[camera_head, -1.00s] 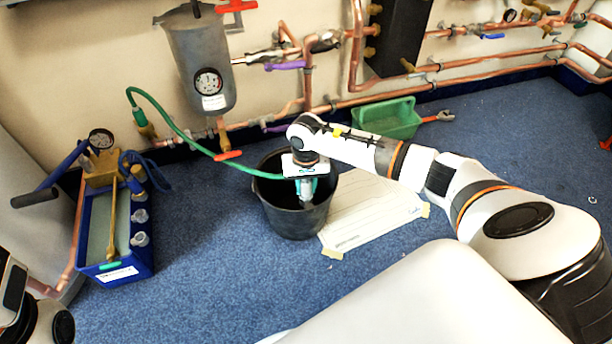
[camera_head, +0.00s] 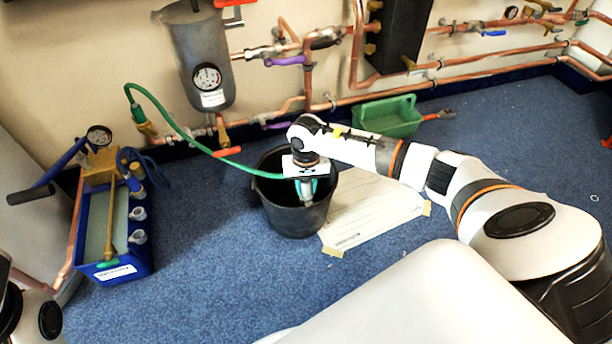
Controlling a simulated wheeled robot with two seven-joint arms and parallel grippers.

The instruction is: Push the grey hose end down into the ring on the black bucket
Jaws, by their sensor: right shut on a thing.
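The black bucket (camera_head: 290,222) stands on the blue carpet in front of the pipes. My right gripper (camera_head: 305,196) points down over the bucket's near rim and is shut on the grey hose end (camera_head: 305,187). The green hose (camera_head: 190,136) runs from a fitting at the wall, below and left of the grey tank, to the hose end. The gripper and hose end hide the ring, and I cannot tell whether the hose end is in it. Part of my left arm shows at the lower left edge; its gripper is out of view.
A white sheet (camera_head: 375,215) taped to the floor lies right of the bucket. A green tray (camera_head: 390,117) stands behind it. A blue box (camera_head: 130,262) with a gauge pump stands at left. Copper pipes and a grey tank (camera_head: 200,65) line the wall. Carpet in front is clear.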

